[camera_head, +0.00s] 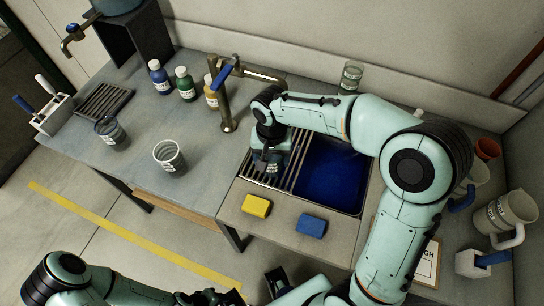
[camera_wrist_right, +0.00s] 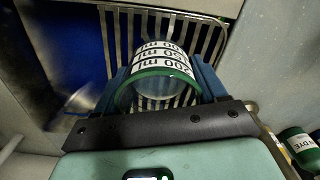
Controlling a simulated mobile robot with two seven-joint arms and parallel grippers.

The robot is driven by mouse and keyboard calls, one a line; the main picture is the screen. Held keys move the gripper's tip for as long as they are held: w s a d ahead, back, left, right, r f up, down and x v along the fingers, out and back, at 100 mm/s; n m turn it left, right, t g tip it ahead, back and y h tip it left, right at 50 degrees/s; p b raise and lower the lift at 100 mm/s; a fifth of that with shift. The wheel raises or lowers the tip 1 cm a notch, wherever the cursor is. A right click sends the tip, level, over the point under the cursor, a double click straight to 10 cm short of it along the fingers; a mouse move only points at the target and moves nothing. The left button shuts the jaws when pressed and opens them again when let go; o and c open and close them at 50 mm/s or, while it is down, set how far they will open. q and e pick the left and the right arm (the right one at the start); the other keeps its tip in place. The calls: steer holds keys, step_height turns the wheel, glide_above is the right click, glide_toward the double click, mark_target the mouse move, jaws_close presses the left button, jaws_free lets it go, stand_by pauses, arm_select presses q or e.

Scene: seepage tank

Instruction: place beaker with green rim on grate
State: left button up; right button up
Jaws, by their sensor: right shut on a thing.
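The beaker with the green rim (camera_wrist_right: 160,82) is between the blue fingers of my right gripper (camera_wrist_right: 160,88) in the right wrist view, its rim facing the camera and its white volume label showing. The metal grate (camera_wrist_right: 215,38) lies behind it; I cannot tell whether the beaker touches the bars. In the head view my right gripper (camera_head: 266,162) is over the left part of the grate (camera_head: 297,165), and it mostly hides the beaker. My left gripper (camera_head: 277,283) is dark and partly seen at the bottom edge; its jaws are unclear.
The blue sink basin (camera_head: 333,178) is right of the grate. A tap (camera_head: 227,105) stands behind left. A yellow sponge (camera_head: 256,206) and a blue sponge (camera_head: 311,225) lie in front. Two beakers (camera_head: 168,156) (camera_head: 110,132) and several bottles (camera_head: 184,84) stand on the left counter.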

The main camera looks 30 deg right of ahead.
arm_select(q)
steer(key=shift+a+r, duration=0.1)
arm_select(e)
steer(key=shift+a+r, duration=0.1)
steer(key=shift+a, duration=0.05)
steer(key=o, duration=1.2)
steer(key=shift+r, duration=0.1)
arm_select(q)
steer(key=shift+w+r+p, duration=0.25)
steer(key=shift+r+p, duration=0.25)
steer(key=shift+w+r+p, duration=0.25)
steer(key=shift+r+p, duration=0.2)
steer(key=shift+r, duration=0.05)
arm_select(e)
step_height(320, 180, up, 12)
steer(key=shift+f, duration=0.1)
arm_select(q)
steer(key=shift+s, duration=0.1)
